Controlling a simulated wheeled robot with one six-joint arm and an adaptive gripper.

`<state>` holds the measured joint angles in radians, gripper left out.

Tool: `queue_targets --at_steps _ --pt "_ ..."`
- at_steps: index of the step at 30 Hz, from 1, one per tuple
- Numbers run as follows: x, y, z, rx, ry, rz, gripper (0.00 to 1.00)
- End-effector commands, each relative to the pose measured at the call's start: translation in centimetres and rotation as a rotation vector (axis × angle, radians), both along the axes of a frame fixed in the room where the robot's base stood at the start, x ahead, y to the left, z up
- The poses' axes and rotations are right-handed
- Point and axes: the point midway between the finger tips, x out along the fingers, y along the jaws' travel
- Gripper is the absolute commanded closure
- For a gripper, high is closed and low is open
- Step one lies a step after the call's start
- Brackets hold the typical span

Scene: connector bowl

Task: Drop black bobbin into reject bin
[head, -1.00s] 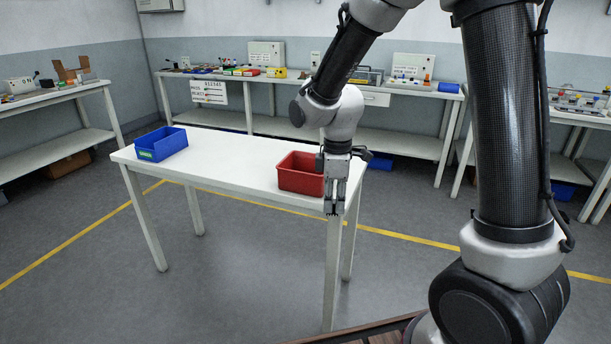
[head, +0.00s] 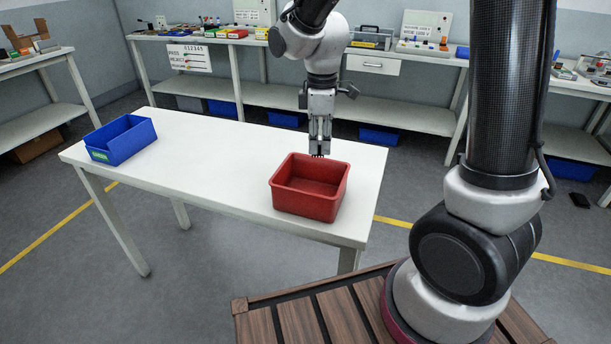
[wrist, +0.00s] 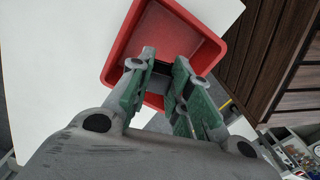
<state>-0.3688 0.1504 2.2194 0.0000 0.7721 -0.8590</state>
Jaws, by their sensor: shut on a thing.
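A red open bin (head: 309,214) stands near the right end of the white table; it also shows in the wrist view (wrist: 116,64). A blue open bin (head: 120,140) with a green label stands at the table's left end. My gripper (head: 319,150) points down at the back edge of the red bin, above its rim. In the wrist view its green-padded fingers (wrist: 162,84) reach over the red bin. They are shut on the black bobbin, of which only a small dark bit at the fingertips can be made out.
The white table (head: 220,160) is bare between the two bins. Benches with several parts and boxes line the back wall. A sign (head: 188,58) with "PASS" and "REJECT" lines hangs on the back bench. A brown slatted surface (head: 310,312) lies in front under my arm.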

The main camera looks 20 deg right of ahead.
Motion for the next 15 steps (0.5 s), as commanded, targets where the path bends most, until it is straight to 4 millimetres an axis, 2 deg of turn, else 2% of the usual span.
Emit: queue_targets --at_steps 5,15 --pt "-0.4 -0.1 -0.9 -0.001 0.001 -0.005 1.0" --pt "-0.4 -0.1 -4.9 -0.001 0.003 -0.005 1.0"
